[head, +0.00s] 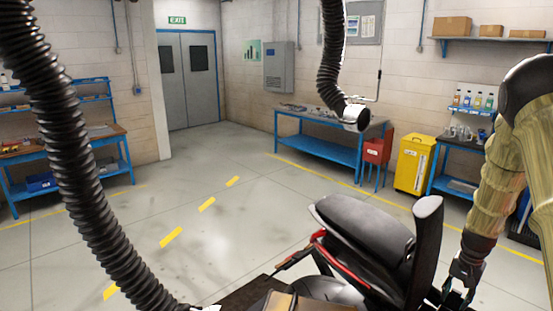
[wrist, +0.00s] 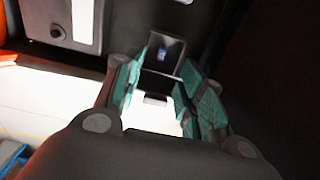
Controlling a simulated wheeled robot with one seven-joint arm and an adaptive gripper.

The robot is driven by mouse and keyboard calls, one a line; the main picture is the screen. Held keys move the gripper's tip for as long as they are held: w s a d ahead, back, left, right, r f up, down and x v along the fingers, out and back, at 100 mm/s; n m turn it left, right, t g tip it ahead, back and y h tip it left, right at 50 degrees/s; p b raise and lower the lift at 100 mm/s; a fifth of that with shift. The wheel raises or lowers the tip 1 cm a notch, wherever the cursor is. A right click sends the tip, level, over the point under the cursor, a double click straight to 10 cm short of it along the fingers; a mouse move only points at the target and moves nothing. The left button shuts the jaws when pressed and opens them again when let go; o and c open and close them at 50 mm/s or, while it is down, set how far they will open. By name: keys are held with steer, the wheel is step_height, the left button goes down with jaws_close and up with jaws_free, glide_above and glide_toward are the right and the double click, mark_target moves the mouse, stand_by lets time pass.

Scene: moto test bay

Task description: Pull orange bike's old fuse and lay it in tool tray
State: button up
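A motorbike with a dark seat (head: 365,230) and red-orange trim stands at the bottom of the head view. My gripper (head: 458,290) hangs beside its raised tail, with the fingertips partly hidden there. In the wrist view, my gripper (wrist: 158,80) is open, with teal pads on either side of a dark holder. A small blue piece (wrist: 163,53), seemingly a fuse, sits in this holder, just beyond the fingertips. I cannot tell whether the pads touch anything. A grey panel with a round knob (wrist: 62,27) is at upper left. I cannot make out the tool tray.
A black ribbed hose (head: 75,150) crosses the left of the head view; another hose (head: 331,60) hangs above the back bench (head: 318,125). A yellow cabinet (head: 413,163) and red box (head: 377,149) stand by the wall.

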steer(key=shift+s+r, duration=0.35)
steer(key=shift+s, duration=0.1)
steer(key=shift+w+a+f, duration=0.2)
steer(key=shift+w+f, duration=0.65)
steer(key=shift+w, duration=0.3)
steer(key=shift+d+f, duration=0.15)
steer(key=shift+f, duration=0.15)
steer(key=shift+s+d+f, duration=0.1)
steer(key=shift+s+f, duration=0.3)
steer(key=shift+s, duration=0.1)
steer(key=f+b, duration=0.2)
steer(key=f, duration=0.1)
steer(key=f+b, duration=0.1)
steer(key=f, duration=0.1)
steer(key=shift+w, duration=0.25)
steer(key=shift+s+f+b, duration=0.25)
steer(key=shift+f+b, duration=0.1)
steer(key=shift+f, duration=0.3)
steer(key=shift+w+f, duration=0.15)
steer(key=shift+f, duration=0.15)
